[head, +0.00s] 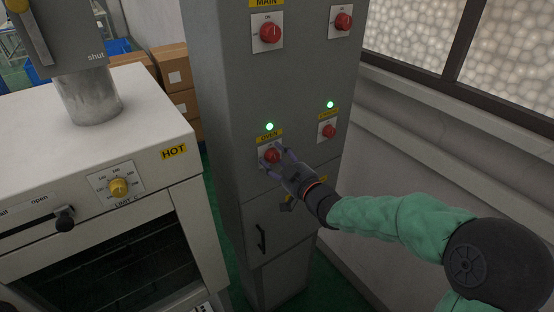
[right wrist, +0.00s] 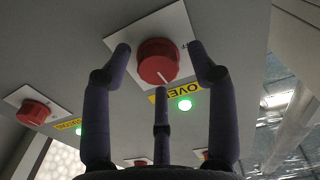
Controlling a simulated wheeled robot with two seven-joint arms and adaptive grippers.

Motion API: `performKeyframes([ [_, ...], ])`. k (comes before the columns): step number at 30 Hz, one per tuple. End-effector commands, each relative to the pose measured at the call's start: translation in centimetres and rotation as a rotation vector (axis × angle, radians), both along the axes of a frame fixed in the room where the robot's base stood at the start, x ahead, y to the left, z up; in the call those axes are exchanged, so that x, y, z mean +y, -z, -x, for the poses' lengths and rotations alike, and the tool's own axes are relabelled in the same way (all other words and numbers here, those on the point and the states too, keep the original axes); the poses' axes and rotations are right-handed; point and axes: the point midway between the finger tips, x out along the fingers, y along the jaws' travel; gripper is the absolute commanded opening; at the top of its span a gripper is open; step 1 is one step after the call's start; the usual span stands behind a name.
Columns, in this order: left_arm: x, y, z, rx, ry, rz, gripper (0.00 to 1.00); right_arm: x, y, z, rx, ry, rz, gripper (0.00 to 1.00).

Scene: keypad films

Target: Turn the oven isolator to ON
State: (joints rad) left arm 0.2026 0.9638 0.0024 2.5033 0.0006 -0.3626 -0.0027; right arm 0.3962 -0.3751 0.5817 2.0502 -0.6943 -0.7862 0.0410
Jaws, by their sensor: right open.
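The oven isolator is a red knob (head: 272,156) on a white plate on the grey cabinet, under a yellow OVEN label (head: 269,137) and a lit green lamp (head: 269,126). In the right wrist view the knob (right wrist: 157,60) shows a white mark pointing towards the label side, slightly to the right. My right gripper (head: 275,160) is open, its fingers spread around the knob. In the right wrist view, gaps show between the fingers (right wrist: 159,65) and the knob; contact cannot be told for the lower finger. My left gripper is not in view.
A similar red knob (head: 329,131) with a lit green lamp (head: 330,104) sits to the right. The MAIN knob (head: 270,33) and another red knob (head: 343,21) are above. A cabinet handle (head: 261,239) is below. The white oven (head: 140,120) stands at left.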

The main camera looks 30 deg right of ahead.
Motion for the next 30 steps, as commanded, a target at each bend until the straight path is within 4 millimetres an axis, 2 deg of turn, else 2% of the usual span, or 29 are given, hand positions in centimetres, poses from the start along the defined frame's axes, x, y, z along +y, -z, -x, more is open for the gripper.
performKeyframes([
  [5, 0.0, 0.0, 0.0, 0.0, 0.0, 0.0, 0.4, 0.0, 0.0, 0.0, 0.0, 0.0, 0.0, 0.59],
  [6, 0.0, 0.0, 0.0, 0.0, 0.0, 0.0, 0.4, 0.0, 0.0, 0.0, 0.0, 0.0, 0.0, 0.56],
  [9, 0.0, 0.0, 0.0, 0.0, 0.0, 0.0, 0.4, 0.0, 0.0, 0.0, 0.0, 0.0, 0.0, 0.28],
  [12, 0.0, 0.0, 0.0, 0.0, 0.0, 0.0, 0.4, 0.0, 0.0, 0.0, -0.001, 0.0, 0.0, 0.04],
  [17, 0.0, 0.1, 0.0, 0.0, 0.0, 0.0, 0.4, 0.0, -0.1, 0.0, -0.003, 0.0, -0.002, 0.04],
  [24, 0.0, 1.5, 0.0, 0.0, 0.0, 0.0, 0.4, -0.1, -0.1, 0.0, 0.0, 0.0, -0.105, 0.04],
  [30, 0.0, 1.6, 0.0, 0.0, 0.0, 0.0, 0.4, -0.1, -0.4, 0.0, 0.002, 0.0, -0.142, 0.03],
])
